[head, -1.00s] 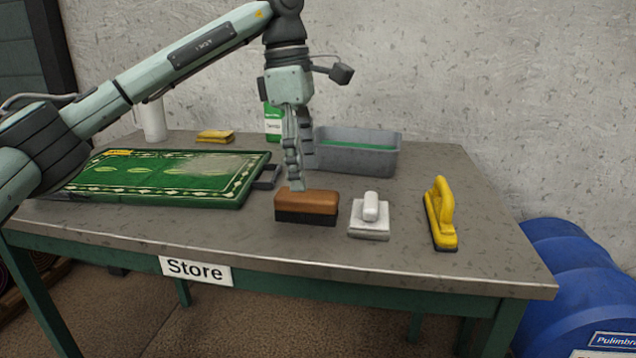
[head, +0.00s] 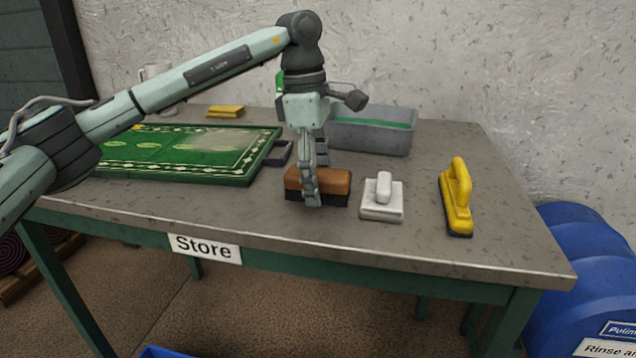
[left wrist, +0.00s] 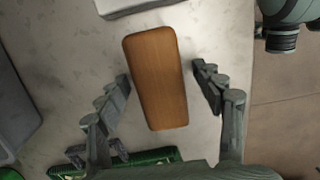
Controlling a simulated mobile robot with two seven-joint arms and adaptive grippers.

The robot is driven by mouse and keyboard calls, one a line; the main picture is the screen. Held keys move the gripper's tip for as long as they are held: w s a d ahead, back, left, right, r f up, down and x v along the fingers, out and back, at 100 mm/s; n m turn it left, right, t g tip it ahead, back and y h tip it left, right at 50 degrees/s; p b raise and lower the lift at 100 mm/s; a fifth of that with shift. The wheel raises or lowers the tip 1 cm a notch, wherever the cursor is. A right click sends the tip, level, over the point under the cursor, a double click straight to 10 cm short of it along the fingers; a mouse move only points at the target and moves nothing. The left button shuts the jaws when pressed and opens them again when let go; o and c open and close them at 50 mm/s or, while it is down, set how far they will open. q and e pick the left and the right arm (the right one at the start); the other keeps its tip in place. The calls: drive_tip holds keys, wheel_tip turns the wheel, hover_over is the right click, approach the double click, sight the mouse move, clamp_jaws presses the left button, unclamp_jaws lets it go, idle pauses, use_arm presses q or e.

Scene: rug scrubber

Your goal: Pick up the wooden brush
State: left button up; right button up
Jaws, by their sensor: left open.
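The wooden brush (head: 335,182) has a brown block top over dark bristles and lies on the grey table (head: 290,222). In the left wrist view the brush (left wrist: 157,78) lies between the two spread fingers. My left gripper (head: 315,190) is open and points down, one finger in front of the brush and the other behind it. In the left wrist view the gripper (left wrist: 165,92) shows gaps between both fingers and the brush sides. The finger hides part of the brush's front in the head view. My right gripper is not in view.
A white brush (head: 382,200) stands close to the right, and a yellow handled brush (head: 457,197) farther right. A grey tub (head: 370,138) is behind. A green patterned rug (head: 185,153) lies left.

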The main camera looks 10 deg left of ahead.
sight(320, 171)
use_arm(q)
drive_tip(key=c, duration=0.5)
drive_tip(key=shift+r, duration=0.1)
drive_tip(key=c, duration=0.9)
drive_tip(key=shift+r, duration=0.65)
drive_tip(key=shift+c, duration=0.2)
wheel_tip(320, 171, up, 3)
drive_tip(key=shift+f, duration=0.15)
drive_tip(key=s+a+r, duration=0.7)
drive_tip(key=a, duration=0.2)
drive_tip(key=shift+s+b, duration=0.15)
drive_tip(key=shift+b, duration=0.3)
drive_tip(key=o, duration=0.6)
drive_tip(key=c, duration=0.6)
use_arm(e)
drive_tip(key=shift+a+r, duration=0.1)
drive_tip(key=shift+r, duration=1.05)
